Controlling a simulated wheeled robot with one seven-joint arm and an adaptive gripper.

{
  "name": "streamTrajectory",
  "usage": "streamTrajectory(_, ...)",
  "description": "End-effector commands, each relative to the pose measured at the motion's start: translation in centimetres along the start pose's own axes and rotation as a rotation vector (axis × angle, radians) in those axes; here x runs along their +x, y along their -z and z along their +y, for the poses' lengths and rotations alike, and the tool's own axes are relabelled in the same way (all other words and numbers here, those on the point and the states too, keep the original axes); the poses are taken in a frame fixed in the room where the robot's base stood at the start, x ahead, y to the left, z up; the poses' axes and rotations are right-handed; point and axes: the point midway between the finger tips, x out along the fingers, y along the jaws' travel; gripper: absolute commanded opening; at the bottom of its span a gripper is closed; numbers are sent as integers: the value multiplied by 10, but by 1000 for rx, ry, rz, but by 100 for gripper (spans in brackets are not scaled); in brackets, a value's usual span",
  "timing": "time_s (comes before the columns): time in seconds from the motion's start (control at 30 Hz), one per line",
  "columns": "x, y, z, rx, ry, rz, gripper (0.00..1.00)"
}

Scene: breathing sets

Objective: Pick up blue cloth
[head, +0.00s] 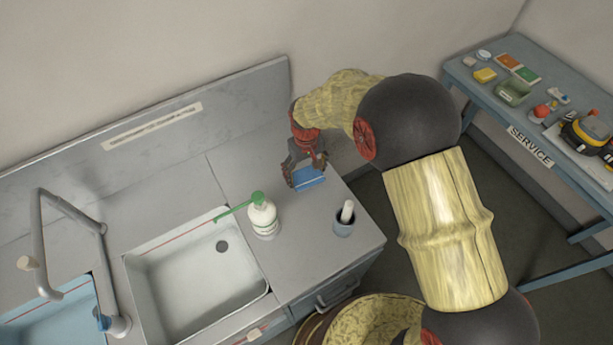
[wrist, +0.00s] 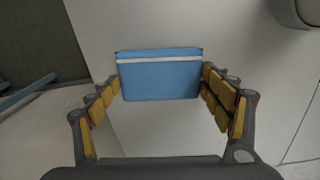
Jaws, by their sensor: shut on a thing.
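The blue cloth (head: 309,179) is a flat, folded rectangle at the right part of the grey counter, behind the white bottle. In the wrist view the cloth (wrist: 160,80) is light blue with a white stripe near its upper edge. My gripper (head: 303,176) reaches down to it, and in the wrist view its yellow-padded fingers (wrist: 161,88) are shut on the cloth's left and right edges. I cannot tell whether the cloth is still resting on the counter.
A white bottle with a green pump (head: 263,217) and a grey cup with a white pestle-like piece (head: 345,222) stand nearby. A white sink (head: 150,262) lies to the left, with a faucet (head: 100,228) beyond. A blue service table (head: 480,95) stands at the right.

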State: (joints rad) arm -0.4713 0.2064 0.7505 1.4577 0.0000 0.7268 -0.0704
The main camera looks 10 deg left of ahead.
Motion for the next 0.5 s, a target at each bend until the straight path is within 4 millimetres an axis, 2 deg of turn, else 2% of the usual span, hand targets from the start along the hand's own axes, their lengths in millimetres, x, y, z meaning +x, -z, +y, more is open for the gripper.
streamTrajectory(0.13,-1,0,0,0,0,0,54)
streamTrajectory(0.23,-9,1,0,0,0,2,54)
streamTrajectory(0.5,-59,1,0,0,0,4,54)
